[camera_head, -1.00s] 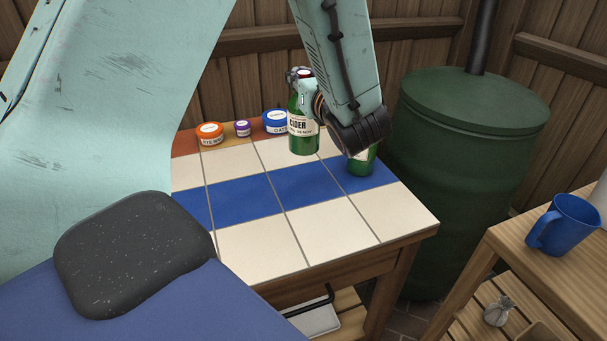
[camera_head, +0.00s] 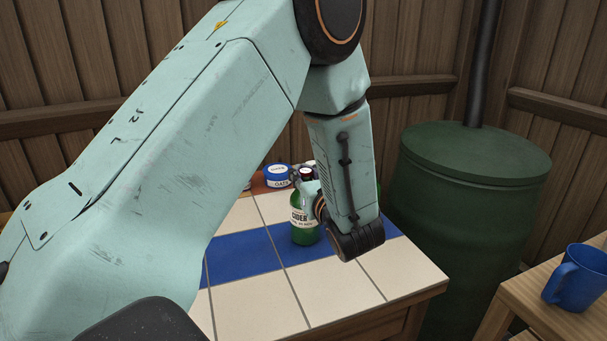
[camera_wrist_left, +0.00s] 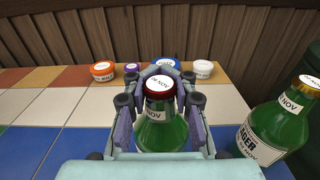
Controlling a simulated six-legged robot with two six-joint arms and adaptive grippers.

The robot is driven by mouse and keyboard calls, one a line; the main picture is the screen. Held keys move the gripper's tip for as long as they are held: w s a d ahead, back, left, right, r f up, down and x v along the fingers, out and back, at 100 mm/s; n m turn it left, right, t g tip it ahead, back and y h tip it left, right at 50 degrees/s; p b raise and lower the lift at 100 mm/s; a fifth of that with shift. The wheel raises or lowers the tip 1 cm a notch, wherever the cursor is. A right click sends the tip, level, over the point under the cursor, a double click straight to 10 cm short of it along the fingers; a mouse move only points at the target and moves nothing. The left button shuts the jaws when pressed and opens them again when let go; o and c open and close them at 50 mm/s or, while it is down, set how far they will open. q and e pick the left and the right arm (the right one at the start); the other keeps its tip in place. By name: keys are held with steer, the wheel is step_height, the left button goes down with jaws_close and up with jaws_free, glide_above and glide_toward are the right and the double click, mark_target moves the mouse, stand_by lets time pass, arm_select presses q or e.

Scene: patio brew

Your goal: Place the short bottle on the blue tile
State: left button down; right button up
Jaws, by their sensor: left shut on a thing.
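A green cider bottle (camera_head: 303,228) with a cream label and red cap is held upright by my left gripper (camera_head: 310,182), which is shut around its neck. Its base shows against the blue tile row (camera_head: 240,259); I cannot tell whether it touches. In the left wrist view the red-capped bottle (camera_wrist_left: 158,132) sits between the fingers (camera_wrist_left: 159,100). A second green bottle (camera_wrist_left: 272,132) with a similar label stands to the right there, apart from the gripper. In the head view my arm hides most of that second bottle. My right gripper is not in view.
Small jars stand along the back of the tiled table: orange (camera_wrist_left: 103,71), purple (camera_wrist_left: 132,68), blue (camera_head: 276,176) and white (camera_wrist_left: 203,69). A green barrel (camera_head: 470,220) stands right of the table. A blue mug (camera_head: 575,279) is on a side table. The front white tiles (camera_head: 330,290) are clear.

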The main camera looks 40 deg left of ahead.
arm_select(q)
steer(key=shift+s, duration=0.1)
steer(key=c, duration=1.1)
jaws_free()
steer(key=shift+f, duration=0.1)
